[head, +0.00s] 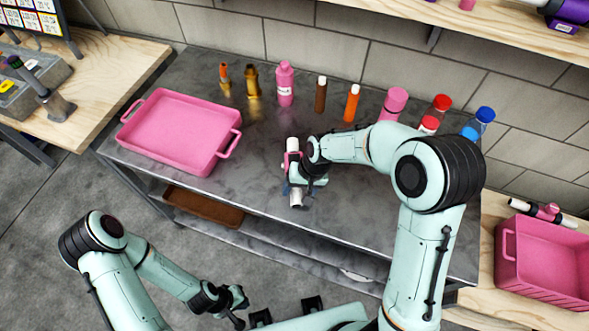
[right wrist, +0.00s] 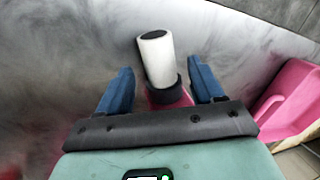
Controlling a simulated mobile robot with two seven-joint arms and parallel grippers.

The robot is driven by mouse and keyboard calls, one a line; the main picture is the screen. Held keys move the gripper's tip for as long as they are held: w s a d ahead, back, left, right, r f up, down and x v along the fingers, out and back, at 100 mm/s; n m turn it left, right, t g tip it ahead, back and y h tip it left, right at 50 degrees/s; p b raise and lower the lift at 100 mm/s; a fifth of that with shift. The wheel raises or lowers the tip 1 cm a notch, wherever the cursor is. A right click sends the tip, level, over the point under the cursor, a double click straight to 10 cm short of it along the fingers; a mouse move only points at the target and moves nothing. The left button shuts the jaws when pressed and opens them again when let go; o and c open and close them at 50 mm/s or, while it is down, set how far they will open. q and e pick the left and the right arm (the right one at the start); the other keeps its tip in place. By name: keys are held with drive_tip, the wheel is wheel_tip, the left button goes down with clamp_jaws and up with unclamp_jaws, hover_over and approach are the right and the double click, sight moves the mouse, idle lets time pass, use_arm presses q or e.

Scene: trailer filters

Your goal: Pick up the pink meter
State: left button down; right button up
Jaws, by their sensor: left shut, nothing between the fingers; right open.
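The pink meter (head: 292,145) lies on the grey metal table, with its white end (head: 297,200) pointing to the front edge. My right gripper (head: 299,186) is over it and hides its middle. In the right wrist view the meter's white tube (right wrist: 157,58) with a dark collar and a bit of pink shows between and beyond the blue fingers of the right gripper (right wrist: 161,88). The fingers are open, one on each side, with gaps visible. My left gripper (head: 238,300) is shut and empty, low in front of the table.
A pink tray (head: 177,130) stands on the table's left. Several bottles, including a pink one (head: 285,84), line the back. On the right wooden table is a pink bin (head: 540,262), with a similar pink and white meter (head: 549,211) behind it.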

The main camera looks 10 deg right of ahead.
drive_tip(key=shift+x, duration=0.9)
drive_tip(key=shift+w, duration=0.1)
clamp_jaws()
drive_tip(key=shift+r, duration=0.15)
